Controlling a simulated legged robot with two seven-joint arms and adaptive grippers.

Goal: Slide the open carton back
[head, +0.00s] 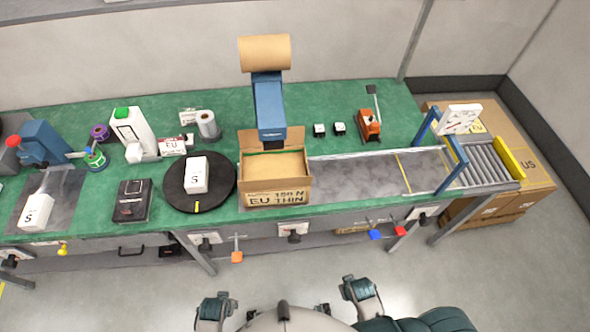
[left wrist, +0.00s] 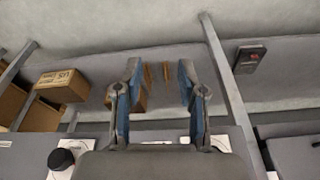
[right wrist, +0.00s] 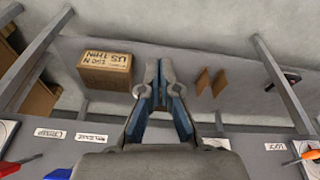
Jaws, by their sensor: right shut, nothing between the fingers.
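The open carton (head: 276,197) stands at the bench's front edge in the head view, below a blue dispenser. It is brown, its front reads "EU" and "150 N THIN", and brown material shows in its open top. My left gripper (left wrist: 160,72) is open and empty in the left wrist view, fingers well apart. My right gripper (right wrist: 158,70) is shut and empty in the right wrist view, fingertips together. Both wrist views look under the bench, and neither gripper touches the carton. The gripper fingers cannot be made out in the head view.
The blue dispenser (head: 269,105) with a brown paper roll (head: 265,52) rises behind the carton. A black turntable (head: 180,207) bearing a white box (head: 196,174) is close on its left. A grey conveyor strip (head: 350,176) runs right to rollers (head: 490,165). Levers hang along the front edge.

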